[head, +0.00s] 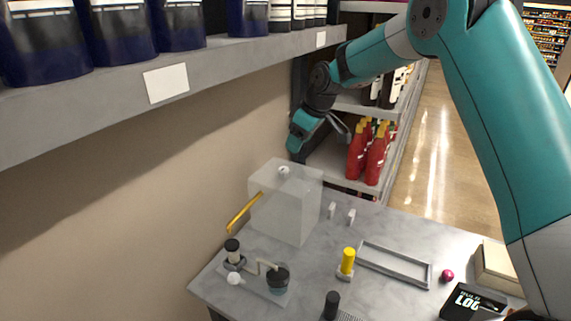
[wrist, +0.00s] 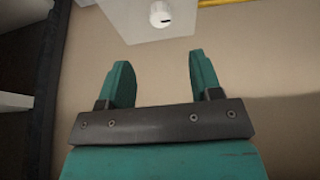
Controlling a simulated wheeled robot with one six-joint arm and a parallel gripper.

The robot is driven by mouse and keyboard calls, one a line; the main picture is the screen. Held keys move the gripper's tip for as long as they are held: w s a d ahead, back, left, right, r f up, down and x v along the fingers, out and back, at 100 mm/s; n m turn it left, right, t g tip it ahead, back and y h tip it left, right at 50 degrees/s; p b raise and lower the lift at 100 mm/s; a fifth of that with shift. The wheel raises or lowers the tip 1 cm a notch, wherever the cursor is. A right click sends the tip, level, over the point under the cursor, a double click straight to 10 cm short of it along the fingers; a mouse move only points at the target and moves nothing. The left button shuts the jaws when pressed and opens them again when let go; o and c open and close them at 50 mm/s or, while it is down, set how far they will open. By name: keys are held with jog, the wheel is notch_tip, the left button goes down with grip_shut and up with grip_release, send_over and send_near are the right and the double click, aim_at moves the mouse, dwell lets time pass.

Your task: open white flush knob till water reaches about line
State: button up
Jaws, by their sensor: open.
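The white flush knob (head: 283,171) sits on top of a pale translucent box (head: 285,210) on the grey table. In the wrist view the knob (wrist: 160,14) is at the top edge, a round white dial with a dark mark. My gripper (wrist: 160,70) is open and empty, with its two teal fingers apart. The knob lies beyond the fingertips in that view, not between them. In the head view my gripper is above and behind the box, apart from it. I cannot make out a water level or a line.
A yellow bar (head: 244,213) sticks out from the box's left side. A small pump-like assembly (head: 264,281) stands in front. A yellow cylinder (head: 348,262), an empty grey frame (head: 395,264) and a black box (head: 472,302) are to the right. Red bottles (head: 367,152) stand on a shelf behind.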

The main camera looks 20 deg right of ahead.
aim_at(285, 169)
jog(key=p+x, duration=0.3)
jog(key=x, duration=0.8)
jog(key=shift+f+p, duration=0.1)
jog(key=shift+p, duration=0.25)
jog(key=c, duration=0.9)
